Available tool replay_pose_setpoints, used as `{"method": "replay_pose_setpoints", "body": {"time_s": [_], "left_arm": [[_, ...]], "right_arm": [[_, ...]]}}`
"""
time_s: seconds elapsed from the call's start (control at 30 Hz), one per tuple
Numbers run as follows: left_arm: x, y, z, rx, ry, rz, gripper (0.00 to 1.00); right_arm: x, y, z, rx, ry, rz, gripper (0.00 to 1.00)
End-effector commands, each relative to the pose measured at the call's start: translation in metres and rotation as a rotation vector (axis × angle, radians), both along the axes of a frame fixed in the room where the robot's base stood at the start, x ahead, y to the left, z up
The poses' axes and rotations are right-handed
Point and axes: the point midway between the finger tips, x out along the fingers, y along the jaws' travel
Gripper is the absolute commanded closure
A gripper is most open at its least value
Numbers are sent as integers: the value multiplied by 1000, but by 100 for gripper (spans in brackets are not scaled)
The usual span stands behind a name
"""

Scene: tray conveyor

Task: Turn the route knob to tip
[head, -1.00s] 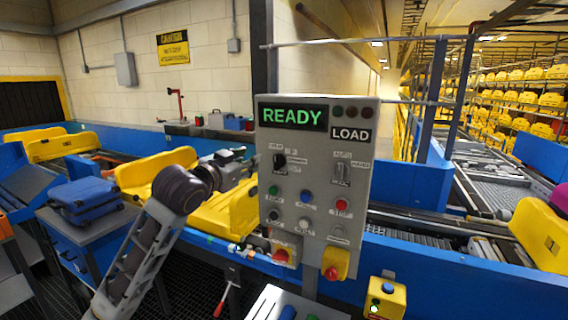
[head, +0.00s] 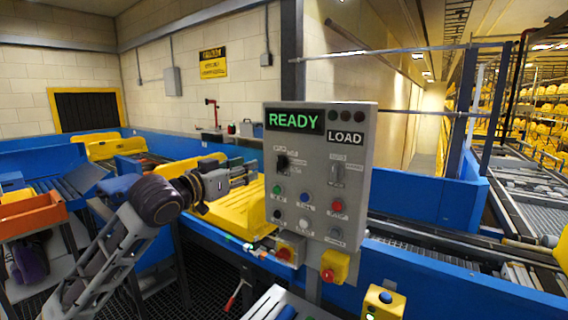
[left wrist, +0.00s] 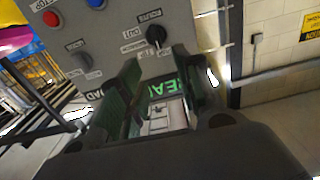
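The control panel (head: 350,200) stands upright, with a green READY display (head: 294,120) and a LOAD label (head: 345,138). The route knob (head: 282,161) is black and sits at the panel's upper left; its setting is too small to read. In the left wrist view the panel appears upside down, with the route knob (left wrist: 156,36) just beyond the fingertips. My left gripper (head: 252,172) is left of the panel, pointing at it. In the left wrist view its two fingers (left wrist: 156,65) are apart with nothing between them, and not touching the knob. My right gripper is not in view.
A second selector (head: 337,173) and several coloured buttons share the panel. A yellow tray (head: 240,215) lies on the conveyor behind my left gripper. An orange bin (head: 32,217) is at the far left.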

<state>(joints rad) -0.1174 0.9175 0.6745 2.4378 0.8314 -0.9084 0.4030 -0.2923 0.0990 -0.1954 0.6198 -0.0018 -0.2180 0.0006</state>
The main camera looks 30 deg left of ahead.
Motion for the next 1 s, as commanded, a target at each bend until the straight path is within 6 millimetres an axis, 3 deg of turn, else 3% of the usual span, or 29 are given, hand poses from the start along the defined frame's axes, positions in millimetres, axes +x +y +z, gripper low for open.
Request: {"method": "replay_pose_setpoints", "body": {"time_s": [0.57,1.0], "left_arm": [[-3,-1,2,-11,-3,-7,66],[19,-2,3,-9,-2,-7,66]], "right_arm": [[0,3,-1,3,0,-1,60],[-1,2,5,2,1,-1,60]]}}
